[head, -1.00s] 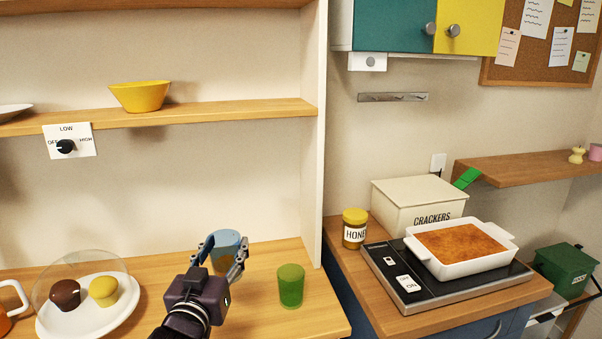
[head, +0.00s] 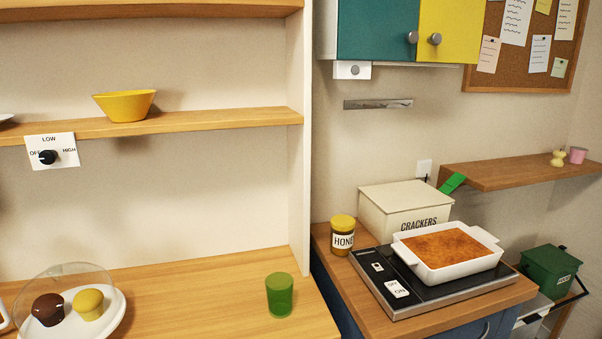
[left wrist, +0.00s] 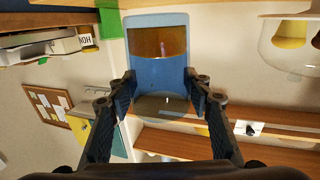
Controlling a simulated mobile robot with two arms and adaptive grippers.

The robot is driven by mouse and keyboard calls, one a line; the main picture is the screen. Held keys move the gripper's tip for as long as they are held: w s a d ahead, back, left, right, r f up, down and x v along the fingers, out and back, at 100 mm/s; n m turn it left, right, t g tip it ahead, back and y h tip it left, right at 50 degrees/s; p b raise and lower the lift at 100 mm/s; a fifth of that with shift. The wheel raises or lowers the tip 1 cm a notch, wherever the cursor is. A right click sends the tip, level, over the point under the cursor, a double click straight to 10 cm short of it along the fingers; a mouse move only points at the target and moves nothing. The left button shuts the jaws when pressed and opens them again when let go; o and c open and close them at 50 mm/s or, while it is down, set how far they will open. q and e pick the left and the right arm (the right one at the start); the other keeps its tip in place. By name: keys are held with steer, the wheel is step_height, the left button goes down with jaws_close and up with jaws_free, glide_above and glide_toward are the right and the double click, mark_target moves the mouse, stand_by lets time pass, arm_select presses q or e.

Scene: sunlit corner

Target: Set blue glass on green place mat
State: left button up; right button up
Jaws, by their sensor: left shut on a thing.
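The blue glass (left wrist: 158,88) is in the left wrist view, see-through, with a brown patch showing in its upper part. My left gripper (left wrist: 160,98) has a finger on each side of it and is shut on it. Neither this gripper nor the blue glass shows in the head view now. I cannot make out a green place mat in either view. My right gripper is not in view.
A green glass (head: 279,295) stands on the wooden counter (head: 205,300). A domed plate of cupcakes (head: 112,318) is at the left. A honey jar (head: 343,235), cracker box (head: 404,211) and baking dish (head: 447,247) occupy the right counter. The counter between plate and green glass is clear.

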arm_select(q)
steer(key=shift+s, duration=0.25)
steer(key=shift+s+f, duration=0.25)
steer(key=shift+s, duration=0.05)
steer(key=s+f, duration=0.2)
steer(key=s, duration=0.5)
steer(key=w+d+r+h, duration=0.1)
steer(key=w+d, duration=0.1)
steer(key=w, duration=0.9)
steer(key=w+a+r, duration=0.2)
steer(key=w+r, duration=1.4)
steer(key=w, duration=0.3)
steer(key=shift+w+a+y, duration=0.15)
steer(key=shift+a+y, duration=0.15)
steer(key=shift+a, duration=0.1)
step_height(320, 180, down, 20)
steer(key=shift+r+b, duration=0.15)
steer(key=shift+b, duration=0.55)
